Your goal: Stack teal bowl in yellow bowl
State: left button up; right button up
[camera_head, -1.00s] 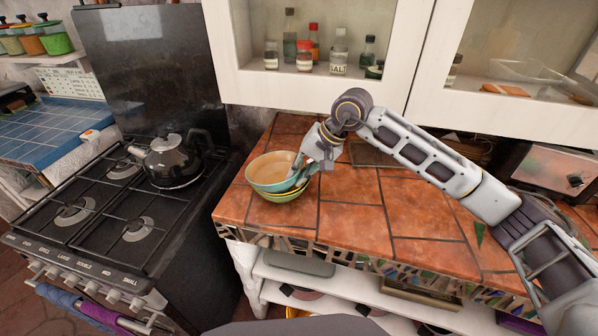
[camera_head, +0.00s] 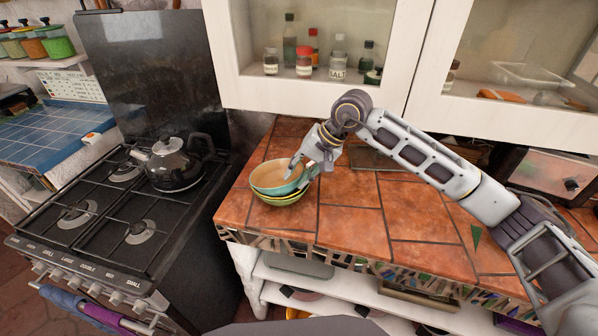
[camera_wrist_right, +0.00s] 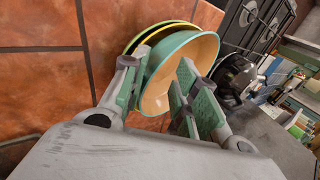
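The teal bowl (camera_head: 268,188), with a tan inside, sits on top in a stack near the counter's left end. Under it a thin band of the yellow bowl (camera_head: 274,197) shows; most of that bowl is hidden. In the right wrist view the teal bowl (camera_wrist_right: 184,70) is close by, with the yellow rim (camera_wrist_right: 150,33) just behind it. My right gripper (camera_head: 301,172) is at the right side of the teal bowl. Its fingers (camera_wrist_right: 166,80) are apart, one inside the bowl and one outside, straddling the rim. My left gripper is not in view.
A stove (camera_head: 110,225) with a dark kettle (camera_head: 172,165) stands to the left. A white wall cabinet (camera_head: 330,99) with bottles hangs above. The tiled counter (camera_head: 350,225) is clear in front.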

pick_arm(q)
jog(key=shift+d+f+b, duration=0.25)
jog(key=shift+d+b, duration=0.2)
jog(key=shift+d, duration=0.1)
pick_arm(e)
jog(key=v, duration=1.2)
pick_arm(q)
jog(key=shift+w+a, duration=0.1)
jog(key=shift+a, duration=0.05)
